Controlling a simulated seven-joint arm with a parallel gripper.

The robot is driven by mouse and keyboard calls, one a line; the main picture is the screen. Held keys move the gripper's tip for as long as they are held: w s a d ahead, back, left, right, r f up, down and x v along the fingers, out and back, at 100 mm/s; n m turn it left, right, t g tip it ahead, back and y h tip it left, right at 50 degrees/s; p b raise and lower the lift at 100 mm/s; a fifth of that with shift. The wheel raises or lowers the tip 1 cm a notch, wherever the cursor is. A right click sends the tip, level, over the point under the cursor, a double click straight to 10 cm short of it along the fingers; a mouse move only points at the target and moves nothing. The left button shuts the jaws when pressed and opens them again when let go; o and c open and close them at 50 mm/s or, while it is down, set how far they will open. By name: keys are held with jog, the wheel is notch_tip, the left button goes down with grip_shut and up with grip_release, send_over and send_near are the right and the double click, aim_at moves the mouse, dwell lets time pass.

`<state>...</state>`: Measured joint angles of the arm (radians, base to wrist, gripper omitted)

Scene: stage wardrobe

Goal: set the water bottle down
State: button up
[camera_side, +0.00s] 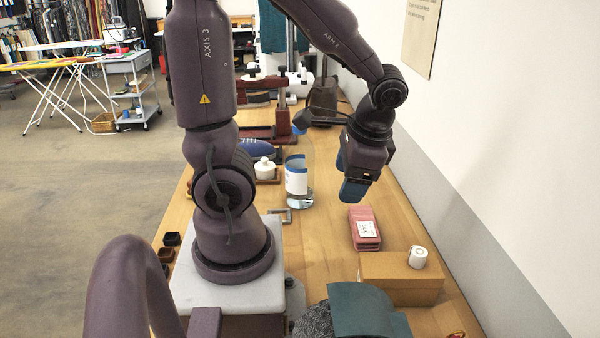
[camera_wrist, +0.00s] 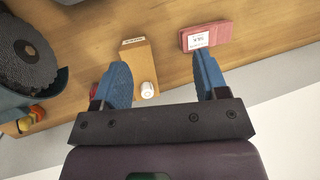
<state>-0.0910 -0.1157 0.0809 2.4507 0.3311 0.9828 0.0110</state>
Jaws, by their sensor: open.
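The water bottle (camera_side: 297,178) stands upright on the wooden table (camera_side: 318,262) in the side view. It has a white label with blue, and its clear base shows below. My gripper (camera_side: 352,180) is to the right of the bottle, apart from it and raised above the table. In the wrist view my two blue fingers (camera_wrist: 163,80) are spread wide with nothing held between them. The bottle does not show in the wrist view.
A pink-red box with a white label (camera_side: 365,228) lies below and in front of my gripper. Nearer the camera are a cardboard box (camera_side: 395,277) with a white roll (camera_side: 418,257) and a teal item (camera_side: 362,312). A white jar (camera_side: 264,169) stands left of the bottle. A wall (camera_side: 480,170) borders the right.

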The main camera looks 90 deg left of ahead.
jog(key=s+a+f+m+g+y, duration=0.35)
jog(key=a+f+g, duration=0.2)
jog(key=a, duration=0.25)
jog(key=w+a+r+m+y, duration=0.2)
jog(key=w+a+m+y, duration=0.1)
jog(key=a+m+y, duration=0.7)
jog(key=shift+n+t+y, duration=0.25)
jog(key=shift+n+t, duration=0.1)
jog(key=shift+s+x, duration=0.15)
jog(key=shift+x, duration=3.2)
jog(key=shift+s+x, duration=0.2)
jog(key=shift+x, duration=3.15)
jog(key=shift+d, duration=0.1)
grip_shut()
